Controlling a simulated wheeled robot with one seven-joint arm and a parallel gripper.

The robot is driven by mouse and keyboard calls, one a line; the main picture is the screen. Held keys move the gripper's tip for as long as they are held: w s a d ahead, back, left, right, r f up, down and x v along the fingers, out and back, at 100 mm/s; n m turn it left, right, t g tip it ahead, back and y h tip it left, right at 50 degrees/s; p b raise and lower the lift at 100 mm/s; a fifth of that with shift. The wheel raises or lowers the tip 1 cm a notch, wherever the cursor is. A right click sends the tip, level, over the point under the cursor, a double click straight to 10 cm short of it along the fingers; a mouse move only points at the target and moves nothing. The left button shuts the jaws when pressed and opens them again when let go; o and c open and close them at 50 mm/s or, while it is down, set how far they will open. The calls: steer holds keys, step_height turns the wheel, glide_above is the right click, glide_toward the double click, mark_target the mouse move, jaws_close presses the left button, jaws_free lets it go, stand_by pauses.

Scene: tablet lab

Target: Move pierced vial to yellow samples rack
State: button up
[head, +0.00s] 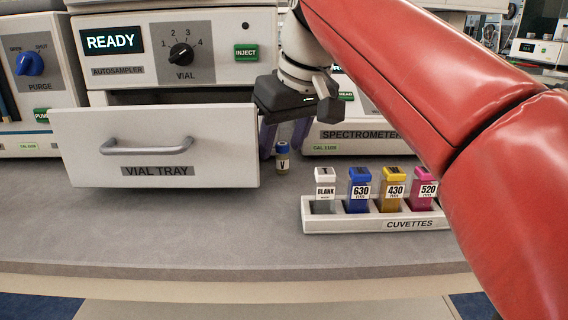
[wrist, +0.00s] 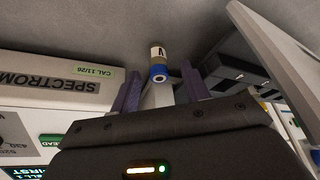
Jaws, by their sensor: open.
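A small vial (head: 282,160) with a blue cap and a label reading "V" stands upright on the bench, just right of the open vial tray drawer. In the wrist view the vial (wrist: 158,54) shows its cap toward me, with a pale centre and a small dark spot. My gripper (head: 284,140) is open and points down at the vial from above and behind. No yellow samples rack is visible.
The vial tray drawer (head: 225,150) juts out close to the left of the vial and gripper. A white cuvette rack (head: 330,226) with several coloured cuvettes stands to the right. The spectrometer (head: 345,147) is behind. The bench front (head: 150,235) is clear.

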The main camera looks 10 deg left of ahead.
mark_target(282, 144)
steer(key=shift+x, duration=0.8)
steer(key=shift+c, duration=0.5)
jaws_close()
steer(key=shift+s+d+r, duration=0.1)
steer(key=shift+s+r, duration=0.05)
steer(key=shift+r, duration=0.35)
step_height(282, 144, up, 5)
steer(key=shift+r+p, duration=0.2)
steer(key=shift+p, duration=0.85)
steer(key=s+d+b, duration=0.1)
steer(key=s+d, duration=0.1)
steer(key=s, duration=0.7)
steer(key=s+d+b, duration=0.2)
steer(key=s, duration=0.8)
steer(key=shift+d+r, duration=0.3)
steer(key=shift+r, duration=0.05)
